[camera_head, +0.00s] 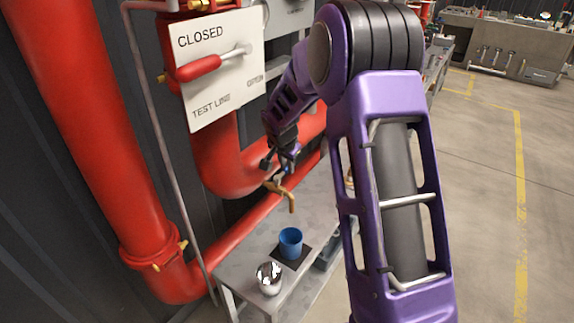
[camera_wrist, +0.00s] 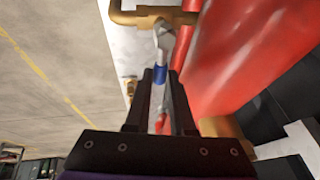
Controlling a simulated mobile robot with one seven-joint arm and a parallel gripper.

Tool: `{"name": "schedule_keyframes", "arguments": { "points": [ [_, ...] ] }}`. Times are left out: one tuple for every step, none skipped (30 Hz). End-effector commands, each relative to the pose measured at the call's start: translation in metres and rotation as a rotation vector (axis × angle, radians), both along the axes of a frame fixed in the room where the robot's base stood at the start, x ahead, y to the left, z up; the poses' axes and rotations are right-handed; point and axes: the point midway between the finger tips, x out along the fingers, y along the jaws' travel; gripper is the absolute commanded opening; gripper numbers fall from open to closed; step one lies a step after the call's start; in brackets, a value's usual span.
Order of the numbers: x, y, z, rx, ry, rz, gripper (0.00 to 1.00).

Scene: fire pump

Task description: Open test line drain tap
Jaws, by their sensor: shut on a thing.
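The drain tap is a brass spout (camera_head: 285,190) on the lower red pipe, its outlet pointing down above the bench. In the wrist view its brass body (camera_wrist: 150,17) shows at the top, beside the red pipe. A grey metal tap lever (camera_wrist: 163,40) with a blue band runs from the brass body down between my fingers. My gripper (camera_wrist: 160,78) is shut on this lever. In the head view my gripper (camera_head: 279,162) is small and dark, just above the tap, and hides most of the lever. A small red part also shows between the fingers.
A blue cup (camera_head: 291,243) stands on a dark mat below the spout, with a shiny metal vessel (camera_head: 269,278) in front. A red lever (camera_head: 198,68) crosses the TEST LINE sign (camera_head: 215,98), its grip near CLOSED. Red pipes crowd the left; open floor lies right.

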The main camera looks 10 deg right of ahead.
Motion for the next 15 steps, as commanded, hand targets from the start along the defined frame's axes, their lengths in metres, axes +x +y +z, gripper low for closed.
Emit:
{"name": "schedule_keyframes", "arguments": {
  "points": [
    [-0.0001,0.0001,-0.0010,-0.001,-0.001,-0.006,0.00],
    [-0.0003,0.0001,-0.0015,0.000,-0.001,-0.011,0.00],
    [-0.0005,0.0002,-0.0021,0.000,-0.002,-0.019,0.00],
    [-0.0006,0.0005,-0.0026,0.000,-0.003,-0.026,0.00],
    [-0.0009,0.0006,-0.0031,-0.001,-0.002,-0.035,0.00],
    [-0.0015,-0.0002,-0.0041,-0.001,-0.003,-0.053,0.00],
    [-0.0021,-0.0004,-0.0048,0.000,-0.002,-0.068,0.00],
    [-0.0024,-0.0001,-0.0054,0.001,-0.004,-0.083,0.00],
    [-0.0032,-0.0011,-0.0056,-0.001,-0.004,-0.106,0.00],
    [-0.0036,-0.0008,-0.0056,0.001,-0.005,-0.125,0.00],
    [-0.0044,-0.0013,-0.0058,0.001,-0.005,-0.146,0.00],
    [-0.0055,-0.0018,-0.0061,0.000,-0.004,-0.173,0.00],
    [-0.0065,-0.0023,-0.0061,-0.001,-0.004,-0.195,0.00],
    [-0.0073,-0.0026,-0.0059,0.001,-0.004,-0.215,0.00],
    [-0.0084,-0.0033,-0.0051,0.000,-0.004,-0.244,0.00]
  ]
}}
